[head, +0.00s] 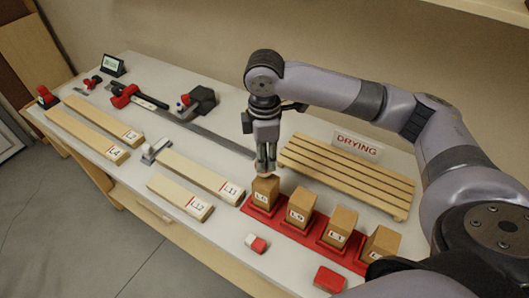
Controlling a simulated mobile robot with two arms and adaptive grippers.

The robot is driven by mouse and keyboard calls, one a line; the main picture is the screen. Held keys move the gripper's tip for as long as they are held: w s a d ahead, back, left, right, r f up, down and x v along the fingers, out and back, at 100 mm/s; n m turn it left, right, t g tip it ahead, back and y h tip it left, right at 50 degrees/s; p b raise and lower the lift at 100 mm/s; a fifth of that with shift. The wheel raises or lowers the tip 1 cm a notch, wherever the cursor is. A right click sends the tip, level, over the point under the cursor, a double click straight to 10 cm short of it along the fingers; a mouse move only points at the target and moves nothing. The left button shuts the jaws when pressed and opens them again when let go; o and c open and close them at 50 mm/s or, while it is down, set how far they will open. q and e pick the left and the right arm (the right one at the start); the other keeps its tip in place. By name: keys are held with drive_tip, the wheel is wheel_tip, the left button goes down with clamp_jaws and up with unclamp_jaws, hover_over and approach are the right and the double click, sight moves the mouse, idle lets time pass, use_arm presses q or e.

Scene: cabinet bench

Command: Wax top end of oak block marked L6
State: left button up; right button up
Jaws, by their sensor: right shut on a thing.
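The oak block whose label seems to read L6 (264,193) stands upright at the left end of a red stand (259,214). My right gripper (265,164) points down directly over this block. It is shut on a small pale tan thing (264,176), mostly hidden by the fingers, right at the block's top end. Whether that thing touches the wood is too small to tell. My left gripper is not in view.
Several more labelled blocks stand in the red stand, such as one on its right (300,208). A slatted drying rack (345,175) lies behind. A red-and-white piece (256,243) and a red piece (329,279) lie in front. Long labelled boards (180,197) lie left.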

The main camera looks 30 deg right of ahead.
drive_tip(key=shift+f, duration=0.75)
